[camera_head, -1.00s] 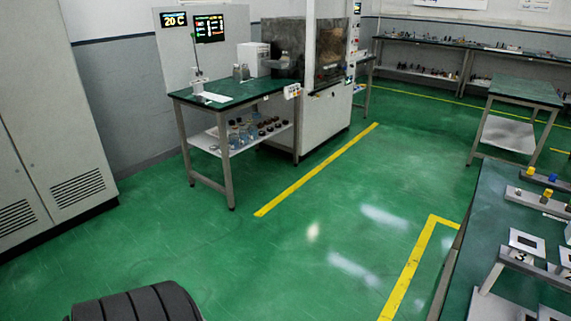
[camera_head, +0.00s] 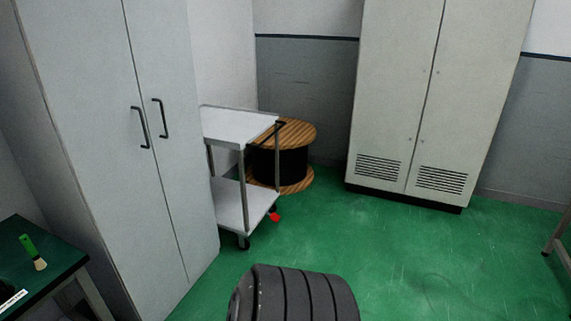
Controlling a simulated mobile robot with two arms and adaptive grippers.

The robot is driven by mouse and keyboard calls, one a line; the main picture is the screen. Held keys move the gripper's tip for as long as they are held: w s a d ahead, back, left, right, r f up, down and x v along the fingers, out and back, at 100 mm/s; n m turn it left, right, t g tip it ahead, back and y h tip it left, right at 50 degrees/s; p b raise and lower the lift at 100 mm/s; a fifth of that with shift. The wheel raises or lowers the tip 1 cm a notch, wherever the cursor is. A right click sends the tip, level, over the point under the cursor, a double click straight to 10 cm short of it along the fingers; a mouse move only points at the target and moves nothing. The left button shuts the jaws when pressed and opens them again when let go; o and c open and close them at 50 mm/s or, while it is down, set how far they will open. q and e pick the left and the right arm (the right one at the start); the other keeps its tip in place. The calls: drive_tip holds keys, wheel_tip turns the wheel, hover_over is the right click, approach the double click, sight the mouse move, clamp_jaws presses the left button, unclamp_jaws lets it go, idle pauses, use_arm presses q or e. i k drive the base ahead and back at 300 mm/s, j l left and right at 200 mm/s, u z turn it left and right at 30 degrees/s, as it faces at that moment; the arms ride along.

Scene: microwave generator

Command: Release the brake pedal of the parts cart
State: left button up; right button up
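The parts cart (camera_head: 238,125) is a white two-shelf cart with grey posts and a dark push handle. It stands in the corner, partly hidden on its left by the tall grey cabinet. A small red pedal (camera_head: 275,215) shows low at its right side, near the floor by a wheel; whether it is pressed or raised I cannot tell. Neither of my grippers is in view.
A wooden cable drum (camera_head: 296,136) stands close behind the cart. The tall cabinet (camera_head: 130,180) is at left, a vented cabinet (camera_head: 410,110) at right. A green-topped table (camera_head: 58,262) with a brush (camera_head: 33,252) is at lower left. Green floor (camera_head: 400,250) is open in front.

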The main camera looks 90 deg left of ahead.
sight(274, 217)
drive_tip(key=u, duration=2.25)
